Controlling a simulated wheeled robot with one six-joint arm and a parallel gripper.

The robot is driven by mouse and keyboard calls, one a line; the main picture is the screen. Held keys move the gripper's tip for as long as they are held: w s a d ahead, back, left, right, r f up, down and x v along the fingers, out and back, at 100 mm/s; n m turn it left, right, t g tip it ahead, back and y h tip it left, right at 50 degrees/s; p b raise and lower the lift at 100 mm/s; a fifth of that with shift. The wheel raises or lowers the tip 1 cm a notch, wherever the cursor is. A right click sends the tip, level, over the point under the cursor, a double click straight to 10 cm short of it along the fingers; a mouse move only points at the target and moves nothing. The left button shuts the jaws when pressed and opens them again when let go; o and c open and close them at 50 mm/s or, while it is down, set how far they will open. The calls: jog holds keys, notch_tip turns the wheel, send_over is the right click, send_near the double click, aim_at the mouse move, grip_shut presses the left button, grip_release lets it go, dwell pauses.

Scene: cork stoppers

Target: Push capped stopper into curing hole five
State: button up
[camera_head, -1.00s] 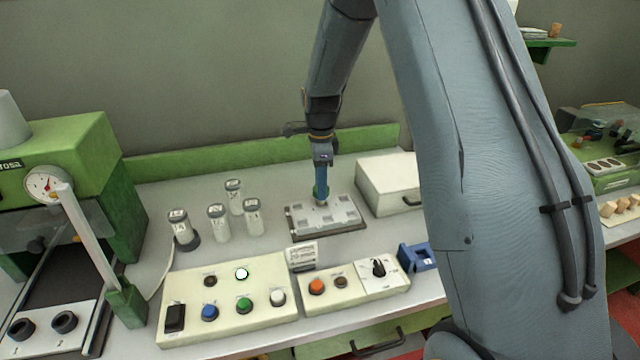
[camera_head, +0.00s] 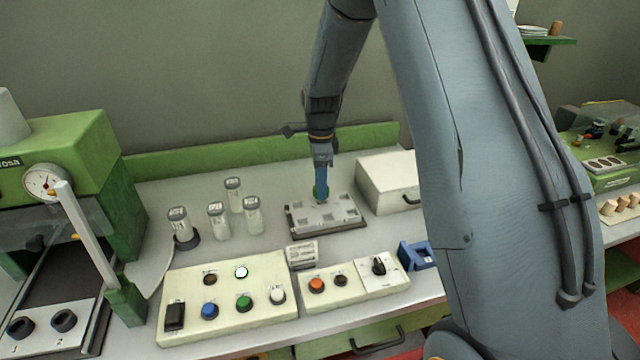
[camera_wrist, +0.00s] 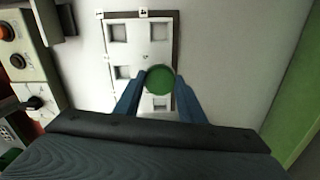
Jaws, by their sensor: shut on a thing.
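The capped stopper shows its round green cap in the wrist view (camera_wrist: 160,79), between the two blue fingers of my gripper (camera_wrist: 160,88). In the head view my gripper (camera_head: 321,190) points down, shut on the stopper, over the back part of the curing block (camera_head: 330,220). The block is a pale plate with several square recesses on a dark base; it also shows in the wrist view (camera_wrist: 134,52). The cap and fingers cover part of the block. I cannot tell whether the stopper's lower end is inside a hole.
Several capped vials (camera_head: 218,222) stand left of the block. A white box (camera_head: 388,183) is close on its right. Button panels (camera_head: 228,300), a small sign (camera_head: 302,254) and a blue holder (camera_head: 416,256) lie in front. A green press (camera_head: 75,165) stands far left.

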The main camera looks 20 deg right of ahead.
jog(key=shift+f, duration=0.3)
jog(key=o, duration=1.1)
jog(key=shift+r+b, duration=1.35)
jog(key=shift+r, duration=2.55)
jog(key=s+f+n, duration=0.1)
jog(key=s+n, duration=0.5)
jog(key=s, duration=0.2)
jog(key=s+f+n+t+b, duration=0.1)
jog(key=s+n, duration=0.6)
jog(key=s, duration=0.1)
jog(key=s+f+n, duration=0.1)
jog(key=s+n, duration=0.5)
jog(key=s, duration=0.3)
jog(key=shift+a+f+n+b, duration=0.1)
jog(key=shift+f+n+b, duration=0.05)
jog(key=shift+n+b, duration=0.2)
